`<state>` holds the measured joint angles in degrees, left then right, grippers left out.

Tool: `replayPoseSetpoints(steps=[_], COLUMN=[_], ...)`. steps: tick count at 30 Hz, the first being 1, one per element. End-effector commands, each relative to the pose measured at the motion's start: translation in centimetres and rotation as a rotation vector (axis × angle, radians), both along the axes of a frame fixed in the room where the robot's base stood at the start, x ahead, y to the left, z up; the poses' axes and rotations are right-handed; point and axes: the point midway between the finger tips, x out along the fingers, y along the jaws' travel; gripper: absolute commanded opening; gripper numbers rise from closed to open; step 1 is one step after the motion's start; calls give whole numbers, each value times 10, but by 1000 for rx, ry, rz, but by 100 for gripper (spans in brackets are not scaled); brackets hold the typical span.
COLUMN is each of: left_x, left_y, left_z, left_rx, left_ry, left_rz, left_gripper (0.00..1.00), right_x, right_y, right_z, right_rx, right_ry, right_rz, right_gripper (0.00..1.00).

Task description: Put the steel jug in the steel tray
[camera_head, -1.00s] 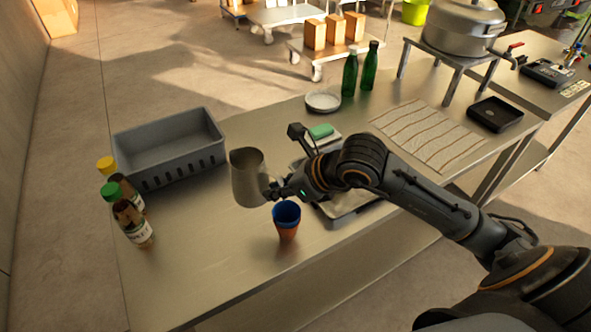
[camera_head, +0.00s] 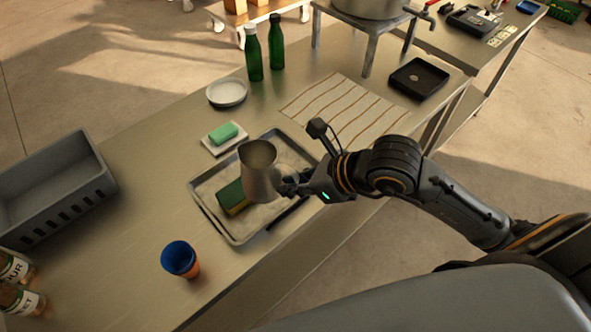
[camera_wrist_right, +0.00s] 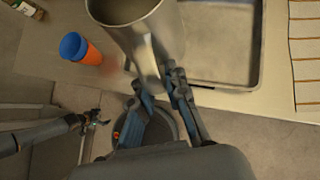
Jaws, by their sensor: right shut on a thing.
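The steel jug (camera_head: 258,172) is upright in my right gripper (camera_head: 284,184), which is shut on its side nearest my arm. In the head view the jug appears over the steel tray (camera_head: 213,222); the exact height above it is hard to tell. A green and yellow sponge (camera_head: 232,197) lies in the tray, partly hidden by the jug. In the right wrist view the jug (camera_wrist_right: 143,35) is between the fingers of the right gripper (camera_wrist_right: 172,82), and the tray (camera_wrist_right: 252,75) is to its right.
Stacked blue and orange cups (camera_head: 181,261) stand left of the tray. Green soap on a white dish (camera_head: 224,137), a bowl (camera_head: 227,93) and two green bottles (camera_head: 264,48) are behind. A grey crate (camera_head: 60,190) and sauce bottles (camera_head: 18,285) are left. A striped cloth (camera_head: 342,108) lies right.

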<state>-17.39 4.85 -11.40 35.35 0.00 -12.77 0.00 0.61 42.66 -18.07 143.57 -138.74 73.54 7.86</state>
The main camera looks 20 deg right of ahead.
Motion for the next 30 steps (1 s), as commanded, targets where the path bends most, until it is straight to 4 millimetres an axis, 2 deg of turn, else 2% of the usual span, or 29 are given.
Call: replayPoseSetpoints(steps=[1, 5, 8, 13, 14, 15, 20, 24, 30], left_x=[-7, -13, -10, 8, 11, 15, 18, 11, 2], left_y=[5, 10, 9, -4, -7, -11, -14, -10, -6], left_z=[-20, -42, -56, -78, -78, -65, -54, -49, -45], left_rx=[6, 12, 11, -5, -9, -14, -19, -13, -7], left_ry=[10, 20, 14, -12, -18, -24, -30, -20, -5], left_rz=[2, 2, 2, 4, 3, 3, -1, -2, -3], left_gripper=[80, 80, 80, 80, 80, 80, 80, 80, 80], right_x=[5, 12, 20, 31, 33, 42, 70, 89, 106], right_y=[-2, -7, -11, -18, -20, -25, -42, -52, -61], right_z=[-11, -14, -18, -22, -22, -19, -33, -62, -85], right_rx=[-1, -2, -2, -1, -1, 0, 0, 2, 0], right_ry=[-8, -8, -7, -6, -5, 4, 4, 6, 0], right_rz=[-1, 0, -2, -1, -1, -5, -6, -5, -1], right_gripper=[0, 0, 0, 0, 0, 0, 0, 0, 0])
